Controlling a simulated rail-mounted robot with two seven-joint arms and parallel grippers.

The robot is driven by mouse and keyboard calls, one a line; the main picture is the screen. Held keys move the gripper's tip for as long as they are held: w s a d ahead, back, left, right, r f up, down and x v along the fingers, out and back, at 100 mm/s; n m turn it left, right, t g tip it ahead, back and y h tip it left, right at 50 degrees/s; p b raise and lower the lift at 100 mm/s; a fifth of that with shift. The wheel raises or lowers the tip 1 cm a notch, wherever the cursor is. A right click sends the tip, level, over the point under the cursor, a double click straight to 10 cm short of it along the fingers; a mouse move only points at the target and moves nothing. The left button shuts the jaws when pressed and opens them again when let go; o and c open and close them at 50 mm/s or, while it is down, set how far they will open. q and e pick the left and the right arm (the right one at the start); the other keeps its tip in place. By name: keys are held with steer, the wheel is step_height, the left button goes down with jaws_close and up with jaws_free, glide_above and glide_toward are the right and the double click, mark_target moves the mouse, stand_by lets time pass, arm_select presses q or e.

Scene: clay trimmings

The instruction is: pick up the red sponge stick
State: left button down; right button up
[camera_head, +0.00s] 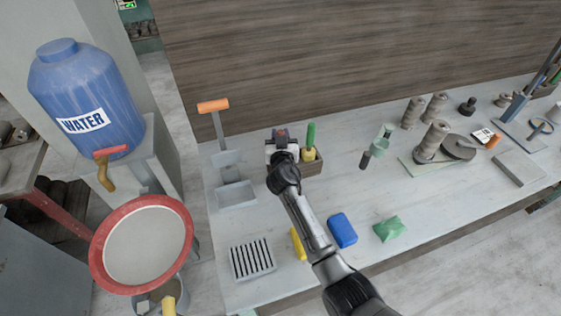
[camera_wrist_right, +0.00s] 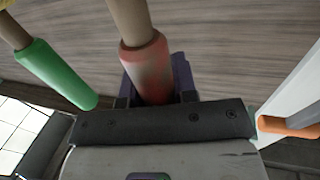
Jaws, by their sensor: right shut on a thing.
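The red sponge stick shows in the right wrist view as a worn red grip (camera_wrist_right: 148,68) with a tan shaft above it. My right gripper (camera_wrist_right: 152,92) is shut on the red part, which sits between its dark fingers. In the head view my right gripper (camera_head: 281,142) is over the left end of a small wooden box (camera_head: 313,169), with a bit of red showing at its tip. The gripper hides most of the stick there, and I cannot tell whether its lower end is clear of the box. My left gripper is not in view.
A green-handled stick (camera_head: 311,135) stands close beside the gripper, and shows in the wrist view (camera_wrist_right: 55,75). An orange-handled tool (camera_head: 213,107) is left, near metal trays. A blue sponge (camera_head: 342,230) and a green cloth (camera_head: 389,229) lie at the front. Clay pieces stand right.

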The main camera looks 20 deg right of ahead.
steer(key=shift+c, duration=0.6)
step_height(320, 180, up, 10)
steer(key=p, duration=0.2)
steer(key=shift+p, duration=0.3)
stand_by(0.6)
